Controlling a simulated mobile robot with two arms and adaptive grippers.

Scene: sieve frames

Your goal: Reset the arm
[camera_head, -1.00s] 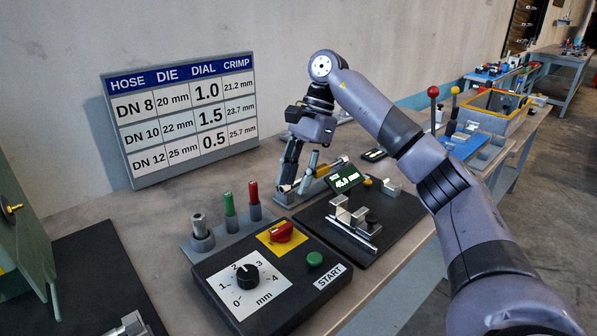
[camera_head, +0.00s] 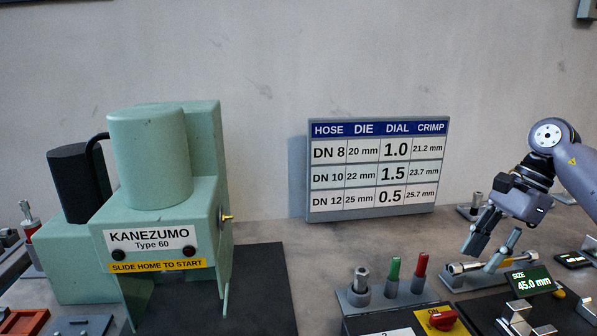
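My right gripper (camera_head: 478,260) is at the right of the head view, on an arm coming in from the right edge. Its two fingers point down and are spread apart, with nothing seen between them. The fingertips are close above or in front of a metal bar with a yellow middle (camera_head: 486,266); whether they touch it I cannot tell. My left gripper is not in view.
A green Kanezumo press (camera_head: 150,160) stands at the left on the bench. A hose and die chart (camera_head: 372,212) leans by the wall. Coloured pins (camera_head: 393,270), a red switch (camera_head: 441,320) and a "45.0 mm" display (camera_head: 530,282) sit near the gripper.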

